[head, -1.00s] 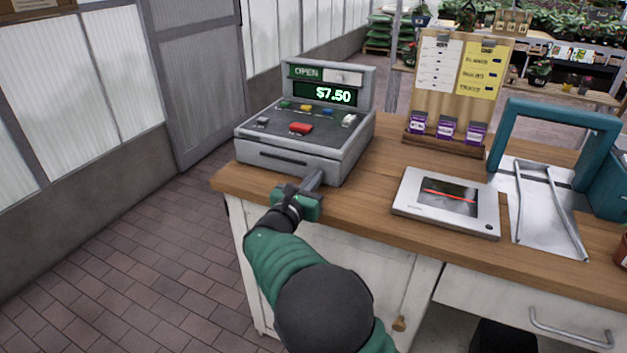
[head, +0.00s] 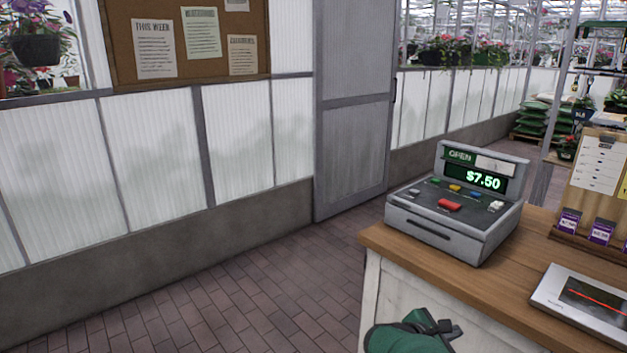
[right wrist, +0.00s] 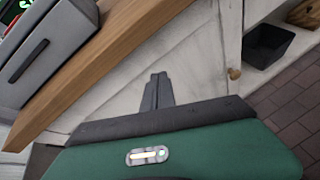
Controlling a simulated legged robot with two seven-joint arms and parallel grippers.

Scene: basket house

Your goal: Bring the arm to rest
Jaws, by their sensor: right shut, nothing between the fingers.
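My right gripper (head: 437,326) is at the bottom of the head view, low in front of the counter's left end. In the right wrist view its fingers (right wrist: 157,88) are together with nothing between them, in front of the white counter panel. The gripper looks apart from the counter. My left gripper is not in view.
The wooden counter (head: 400,250) carries a grey cash register (head: 450,215) reading $7.50, a flat scanner (head: 580,303) and a card stand (head: 590,240). A black bin (right wrist: 268,47) sits on a shelf below. The brick floor (head: 230,290) to the left is clear.

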